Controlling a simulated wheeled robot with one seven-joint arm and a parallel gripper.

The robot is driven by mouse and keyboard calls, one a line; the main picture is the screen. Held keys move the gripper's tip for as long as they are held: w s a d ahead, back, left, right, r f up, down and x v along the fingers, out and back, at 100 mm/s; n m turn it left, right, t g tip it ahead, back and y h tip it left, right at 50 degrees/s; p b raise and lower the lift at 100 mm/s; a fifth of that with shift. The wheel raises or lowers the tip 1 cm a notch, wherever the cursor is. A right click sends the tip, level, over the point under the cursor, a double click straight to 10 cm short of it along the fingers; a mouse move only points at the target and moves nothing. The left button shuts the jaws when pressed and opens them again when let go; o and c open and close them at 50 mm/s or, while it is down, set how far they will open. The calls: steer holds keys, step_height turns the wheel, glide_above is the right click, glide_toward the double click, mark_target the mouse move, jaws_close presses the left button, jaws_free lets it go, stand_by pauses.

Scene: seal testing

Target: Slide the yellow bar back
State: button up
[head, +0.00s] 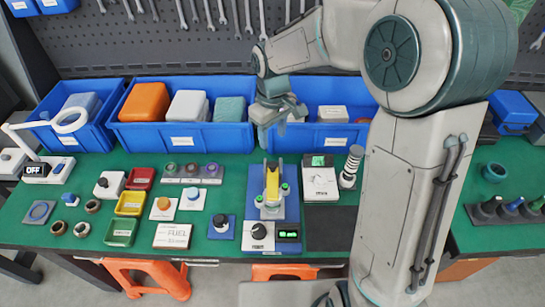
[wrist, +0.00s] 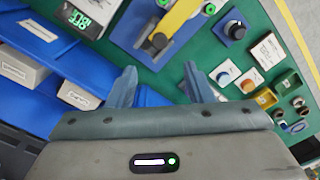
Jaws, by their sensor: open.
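The yellow bar (head: 272,181) stands lengthwise on a blue-based fixture (head: 290,212) with grey fittings and green-topped parts, near the middle of the green bench. In the wrist view the yellow bar (wrist: 180,24) shows at the top, partly cut off by the frame edge. My gripper (head: 283,118) is behind and above the fixture, in front of the blue bins. Its two blue-grey fingers (wrist: 160,82) are spread apart with nothing between them. It is apart from the bar.
Blue bins (head: 180,137) with boxes line the back, close to my gripper. A white device with a green display (head: 320,183) and a striped post (head: 350,167) stand right of the fixture. Buttons, coloured trays (head: 130,203) and a black knob (head: 221,225) lie to its left.

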mark_target(273, 163)
step_height(273, 163, down, 11)
steer(key=shift+r+p, duration=0.1)
steer(key=shift+p, duration=0.55)
